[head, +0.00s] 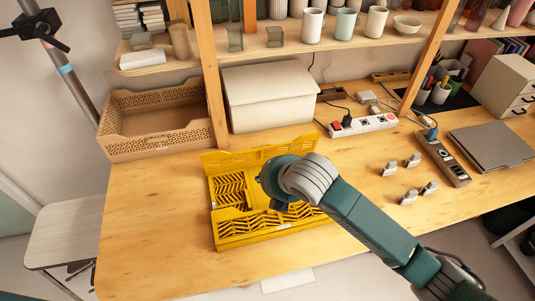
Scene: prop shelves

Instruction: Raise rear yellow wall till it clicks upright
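The yellow folding crate sits on the wooden table in the head view, left of centre. Its rear yellow wall (232,160) stands up along the back edge, with its right part partly behind my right wrist; I cannot tell if it is fully upright or still leaning. The front wall (250,231) stands along the near edge. Slatted yellow panels (229,188) lie low inside the crate. My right gripper (279,206) is over the middle of the crate, mostly hidden under my teal and grey wrist; its fingers are too hidden to judge. My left gripper is out of view.
A tan open bin (155,145) and a white lidded box (270,97) stand behind the crate. A power strip (362,125), several small grey clips (408,197), a socket bar (443,158) and a laptop (492,147) lie right. The table's front left is clear.

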